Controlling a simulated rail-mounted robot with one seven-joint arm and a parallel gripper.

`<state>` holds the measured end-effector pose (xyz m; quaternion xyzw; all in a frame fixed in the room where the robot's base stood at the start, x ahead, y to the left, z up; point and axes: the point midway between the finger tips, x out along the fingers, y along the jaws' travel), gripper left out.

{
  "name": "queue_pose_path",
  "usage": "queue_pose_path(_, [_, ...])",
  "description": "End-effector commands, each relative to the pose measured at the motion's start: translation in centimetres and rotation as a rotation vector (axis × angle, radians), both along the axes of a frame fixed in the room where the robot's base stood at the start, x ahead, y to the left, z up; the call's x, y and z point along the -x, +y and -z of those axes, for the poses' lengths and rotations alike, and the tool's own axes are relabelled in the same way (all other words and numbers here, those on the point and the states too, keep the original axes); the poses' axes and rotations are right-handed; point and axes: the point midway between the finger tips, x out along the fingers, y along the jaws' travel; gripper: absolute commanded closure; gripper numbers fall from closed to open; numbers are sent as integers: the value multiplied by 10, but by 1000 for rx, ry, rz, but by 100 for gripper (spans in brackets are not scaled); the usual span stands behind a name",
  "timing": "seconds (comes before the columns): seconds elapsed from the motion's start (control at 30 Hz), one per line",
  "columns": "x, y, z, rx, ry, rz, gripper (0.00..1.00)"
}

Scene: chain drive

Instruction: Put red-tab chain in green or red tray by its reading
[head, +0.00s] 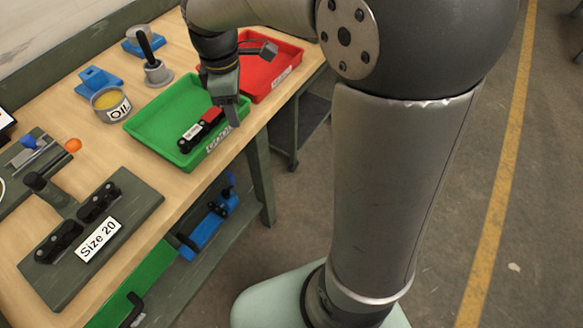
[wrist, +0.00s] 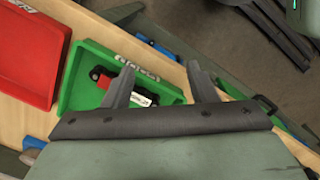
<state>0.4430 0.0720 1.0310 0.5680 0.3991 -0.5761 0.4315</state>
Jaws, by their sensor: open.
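The red-tab chain (head: 201,129) lies in the green tray (head: 152,128), near its front right side; it has black links, a red tab and a white label whose text is too small to read. The chain also shows in the wrist view (wrist: 122,90), partly hidden behind a finger. My gripper (head: 234,113) is over the right edge of the green tray, beside the chain. In the wrist view my gripper (wrist: 160,82) has its fingers apart with nothing held between them. The red tray (head: 290,58) stands behind the green tray and is empty of chains as far as it shows.
An oil tin (head: 111,105), a blue block (head: 98,79) and a post on a round base (head: 157,72) stand left of the trays. A "Size 20" board (head: 92,235) with black chain pieces lies at the front left. The table edge runs close beside the green tray.

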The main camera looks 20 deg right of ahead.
Motion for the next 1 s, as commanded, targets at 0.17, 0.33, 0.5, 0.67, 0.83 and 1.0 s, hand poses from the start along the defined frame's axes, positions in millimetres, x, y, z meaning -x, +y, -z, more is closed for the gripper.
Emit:
queue_pose_path(0.17, [108,-45,16,-32,-36,694,48])
queue_pose_path(0.33, [168,-61,38,-68,-39,1106,48])
queue_pose_path(0.5, [185,-63,47,-80,-34,1232,48])
queue_pose_path(0.67, [185,-63,47,-79,-34,1234,48])
queue_pose_path(0.83, [185,-63,46,-79,-34,1232,48])
queue_pose_path(1.0, [184,-63,46,-79,-34,1231,48])
